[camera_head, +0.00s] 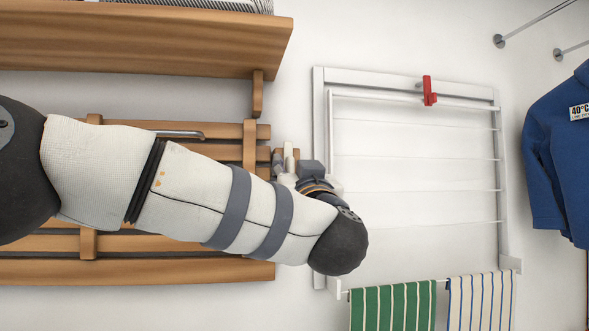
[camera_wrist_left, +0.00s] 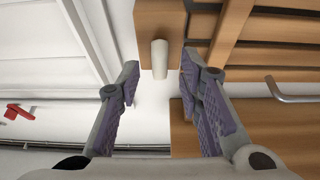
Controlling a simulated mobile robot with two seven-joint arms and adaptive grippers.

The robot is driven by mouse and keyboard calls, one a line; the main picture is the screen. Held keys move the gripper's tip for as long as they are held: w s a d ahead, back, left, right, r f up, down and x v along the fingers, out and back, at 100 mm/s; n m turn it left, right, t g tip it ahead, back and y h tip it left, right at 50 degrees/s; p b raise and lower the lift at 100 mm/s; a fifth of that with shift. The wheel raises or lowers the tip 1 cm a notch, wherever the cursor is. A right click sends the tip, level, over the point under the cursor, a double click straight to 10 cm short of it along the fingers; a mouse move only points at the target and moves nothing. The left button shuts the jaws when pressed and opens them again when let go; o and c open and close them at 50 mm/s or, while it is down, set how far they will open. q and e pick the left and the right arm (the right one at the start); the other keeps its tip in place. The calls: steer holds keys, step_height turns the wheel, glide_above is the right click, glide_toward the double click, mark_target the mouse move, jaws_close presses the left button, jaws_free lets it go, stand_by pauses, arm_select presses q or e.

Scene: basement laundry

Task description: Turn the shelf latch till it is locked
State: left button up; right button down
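The shelf latch is a short off-white bar (camera_wrist_left: 160,58) on a wooden block (camera_wrist_left: 158,20) at the edge of the slatted wooden shelf (camera_wrist_left: 250,130). In the head view the latch (camera_head: 288,157) stands about upright, its lower part hidden by my gripper. My left gripper (camera_wrist_left: 157,82) is open, with one purple-grey finger on each side of the latch. A gap shows on both sides, so neither finger appears to touch it. In the head view my left gripper (camera_head: 284,172) is partly hidden by my own wrist. My right gripper is not in view.
A white drying rack (camera_head: 318,180) with a red catch (camera_head: 428,91) is on the wall to the right, with striped towels (camera_head: 392,308) below. A metal handle (camera_head: 180,134) is on the folded slatted shelf. A thick wooden shelf (camera_head: 140,40) juts out above.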

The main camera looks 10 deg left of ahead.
arm_select(q)
steer(key=shift+w+a+r, duration=0.2)
steer(key=shift+w+r, duration=0.1)
steer(key=shift+w, duration=0.2)
jaws_close()
steer(key=n+y, duration=0.1)
steer(key=n, duration=0.1)
steer(key=n+g+y, duration=0.1)
steer(key=n, duration=0.2)
steer(key=shift+d+n, duration=0.1)
steer(key=shift+n, duration=0.2)
steer(key=n+g+y, duration=0.1)
steer(key=n, duration=0.2)
steer(key=n+g+y, duration=0.1)
steer(key=n+g, duration=0.1)
steer(key=n, duration=0.2)
steer(key=n+g, duration=0.1)
steer(key=n, duration=0.2)
steer(key=n+g, duration=0.2)
steer(key=n, duration=0.2)
steer(key=shift+w+y, duration=0.1)
steer(key=shift+y, duration=0.2)
steer(key=shift+n+g+b, duration=0.35)
steer(key=shift+n+g, duration=0.05)
steer(key=shift+n, duration=1)
steer(key=shift+r, duration=0.1)
